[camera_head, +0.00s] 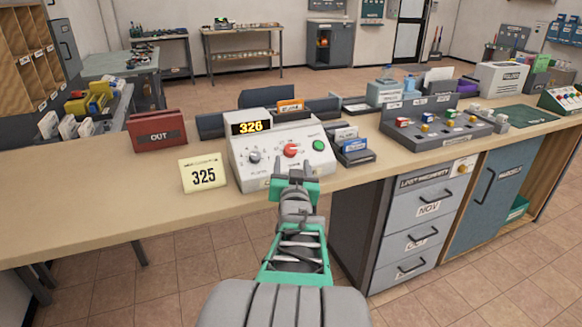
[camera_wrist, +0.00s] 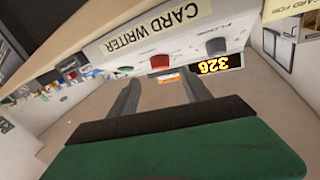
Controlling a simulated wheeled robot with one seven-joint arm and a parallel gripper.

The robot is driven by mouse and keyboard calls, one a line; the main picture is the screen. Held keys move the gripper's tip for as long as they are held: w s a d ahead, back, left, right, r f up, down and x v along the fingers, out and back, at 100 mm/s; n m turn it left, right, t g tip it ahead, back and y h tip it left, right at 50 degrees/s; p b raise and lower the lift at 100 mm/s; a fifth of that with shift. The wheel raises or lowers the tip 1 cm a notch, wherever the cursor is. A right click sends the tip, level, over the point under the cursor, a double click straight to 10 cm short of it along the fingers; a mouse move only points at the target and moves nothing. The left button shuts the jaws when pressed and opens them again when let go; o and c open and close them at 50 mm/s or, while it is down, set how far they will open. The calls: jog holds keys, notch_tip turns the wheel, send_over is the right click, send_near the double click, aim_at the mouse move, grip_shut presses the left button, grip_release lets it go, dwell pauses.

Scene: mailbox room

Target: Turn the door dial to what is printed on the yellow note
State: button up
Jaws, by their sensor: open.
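The yellow note (camera_head: 203,174) stands on the counter and reads 325. To its right is a white sloped console (camera_head: 275,172) with a lit display (camera_head: 251,127) reading 326. The console has a grey dial (camera_head: 254,157), a red dial (camera_head: 291,150) and a green button (camera_head: 318,145). Their small labels are not legible in the head view. My gripper (camera_head: 295,172) is open and empty in front of the console's front edge, below the red dial. In the wrist view the red dial (camera_wrist: 160,62) and grey dial (camera_wrist: 215,46) lie beyond the fingers, apart from them.
A red OUT box (camera_head: 157,132) stands behind the note. A small blue card holder (camera_head: 354,151) stands close to the console's right side. A grey panel with several coloured buttons (camera_head: 437,124) is further right. The counter left of the note is clear.

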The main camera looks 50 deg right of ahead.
aim_at(291, 151)
jog(key=x, duration=0.6)
jog(key=shift+w, duration=0.1)
jog(key=shift+c, duration=0.5)
grip_shut()
